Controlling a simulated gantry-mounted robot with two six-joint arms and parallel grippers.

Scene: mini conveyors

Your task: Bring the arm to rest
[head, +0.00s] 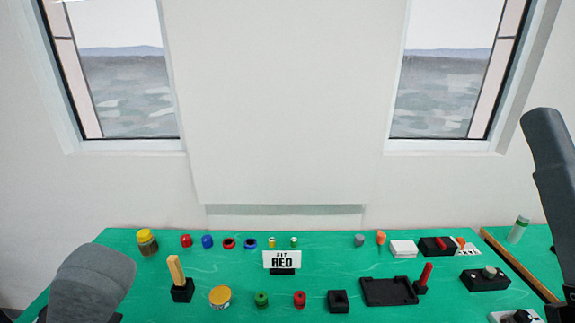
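My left arm shows as a rounded dark grey link at the lower left edge of the head view. My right arm shows as a long dark grey link at the right edge, reaching down out of the frame. Neither gripper's fingers show in this view, so what they hold, if anything, is hidden. The green table (215,281) lies between the two arms. A sign reading "FIT RED" (282,260) stands in a black base near its middle.
Small red, blue and green parts line the back. A wooden stick (176,270) stands in a black block. A yellow-topped round tin (220,297), black tray (388,291), red-handled piece (424,278) and wooden strip (518,264) lie around. The table's left front is partly hidden by my arm.

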